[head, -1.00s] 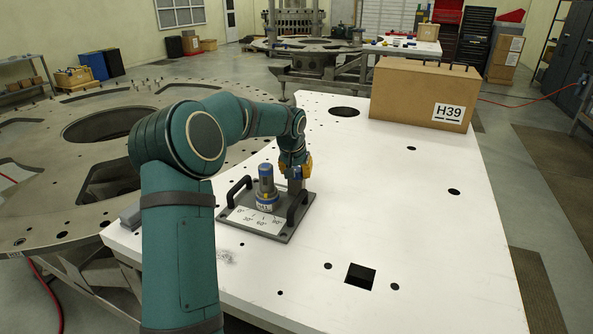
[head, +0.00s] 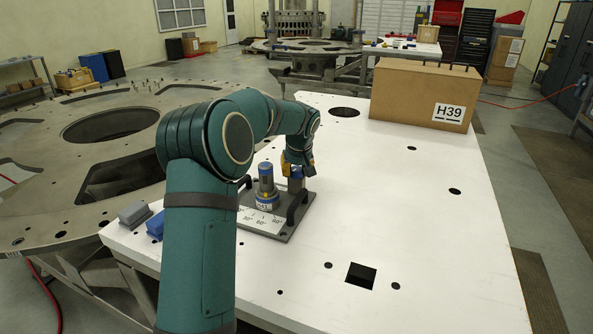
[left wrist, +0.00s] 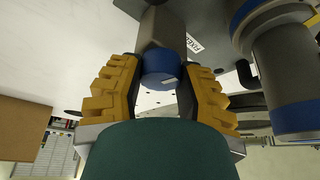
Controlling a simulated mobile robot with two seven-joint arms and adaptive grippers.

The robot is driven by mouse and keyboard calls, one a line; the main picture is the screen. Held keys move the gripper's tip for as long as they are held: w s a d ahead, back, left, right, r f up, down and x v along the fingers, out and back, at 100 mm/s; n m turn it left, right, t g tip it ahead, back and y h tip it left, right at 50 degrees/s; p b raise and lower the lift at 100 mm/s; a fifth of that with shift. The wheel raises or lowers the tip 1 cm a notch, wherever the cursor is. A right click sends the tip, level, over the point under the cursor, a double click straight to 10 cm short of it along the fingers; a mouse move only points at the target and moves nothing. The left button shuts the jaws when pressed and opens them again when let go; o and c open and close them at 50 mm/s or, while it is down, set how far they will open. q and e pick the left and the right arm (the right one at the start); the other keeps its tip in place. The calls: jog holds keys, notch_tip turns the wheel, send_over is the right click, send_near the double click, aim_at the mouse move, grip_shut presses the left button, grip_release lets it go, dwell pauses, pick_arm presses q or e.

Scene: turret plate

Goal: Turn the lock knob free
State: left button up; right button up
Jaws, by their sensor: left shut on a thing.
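The lock knob (left wrist: 158,66) is a blue round cap with a white mark, on a grey post, in the left wrist view. The yellow fingers of my left gripper (head: 299,168) stand on either side of it, and the gripper is shut on it. The post stands at the far right part of a grey base plate (head: 282,234) with black handles and an angle scale. A grey cylinder with blue bands (head: 266,183) stands upright on this plate, left of the gripper. In the head view the fingers mostly hide the knob. My right gripper is not in view.
The plate sits on a white table (head: 400,215) with several dark holes. A cardboard box marked H39 (head: 410,92) stands at the back right. A grey block (head: 134,214) and a blue block (head: 155,225) lie at the left edge. The table's right side is clear.

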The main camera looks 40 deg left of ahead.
pick_arm(q)
jog(key=shift+n+g, duration=0.4)
jog(key=shift+n, duration=0.8)
jog(key=shift+y, duration=0.3)
grip_shut()
jog(key=o, duration=1.2)
grip_release()
jog(key=shift+r, duration=0.1)
jog(key=v, duration=1.1)
jog(key=shift+r, duration=0.35)
